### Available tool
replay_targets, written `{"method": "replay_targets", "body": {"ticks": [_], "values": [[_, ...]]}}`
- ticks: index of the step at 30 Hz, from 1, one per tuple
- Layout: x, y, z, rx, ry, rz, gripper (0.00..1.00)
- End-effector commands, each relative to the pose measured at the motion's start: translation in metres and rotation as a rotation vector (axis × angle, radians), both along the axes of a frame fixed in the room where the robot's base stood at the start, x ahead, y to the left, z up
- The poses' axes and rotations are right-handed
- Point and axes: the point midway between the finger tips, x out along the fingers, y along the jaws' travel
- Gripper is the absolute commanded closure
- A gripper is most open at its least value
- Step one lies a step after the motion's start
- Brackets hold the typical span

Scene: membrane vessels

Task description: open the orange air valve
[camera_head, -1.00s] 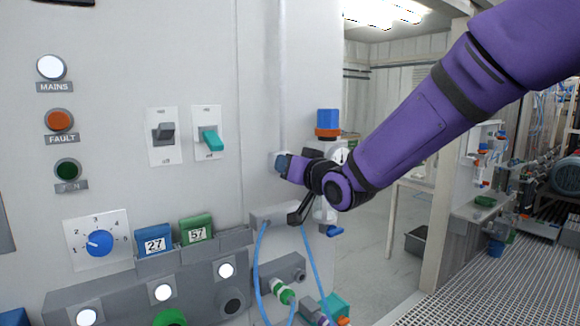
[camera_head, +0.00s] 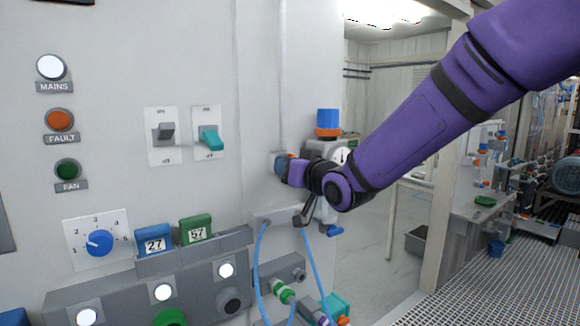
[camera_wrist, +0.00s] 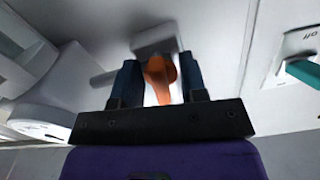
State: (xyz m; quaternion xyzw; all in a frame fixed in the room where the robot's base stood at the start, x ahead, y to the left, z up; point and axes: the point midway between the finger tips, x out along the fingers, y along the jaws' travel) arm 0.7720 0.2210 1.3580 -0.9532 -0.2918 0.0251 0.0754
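The orange air valve (camera_wrist: 160,75) shows in the wrist view as an orange handle in front of a grey mount on the pale cabinet. My gripper (camera_wrist: 161,78) has one dark blue finger on each side of it, and the fingers look closed onto the handle. In the head view my gripper (camera_head: 284,165) is against the cabinet's right part, with the fingertips at the panel. Only a sliver of orange shows there, and the fingers hide the rest of the valve.
A teal-handled switch (camera_head: 210,138) and a grey switch (camera_head: 164,135) sit left of my gripper. Blue hoses (camera_head: 261,265) hang below it. A blue-topped unit with an orange band (camera_head: 327,123) stands to the right. Free floor lies beyond the cabinet's right edge.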

Motion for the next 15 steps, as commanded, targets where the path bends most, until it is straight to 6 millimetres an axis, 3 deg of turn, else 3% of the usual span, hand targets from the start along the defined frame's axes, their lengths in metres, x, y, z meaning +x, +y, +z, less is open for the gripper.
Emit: {"method": "replay_targets", "body": {"ticks": [8, 15], "values": [[-0.003, -0.002, 0.001, 0.001, -0.002, 0.0, 0.61], [-0.033, -0.022, 0.002, 0.001, -0.004, -0.001, 0.61]]}}
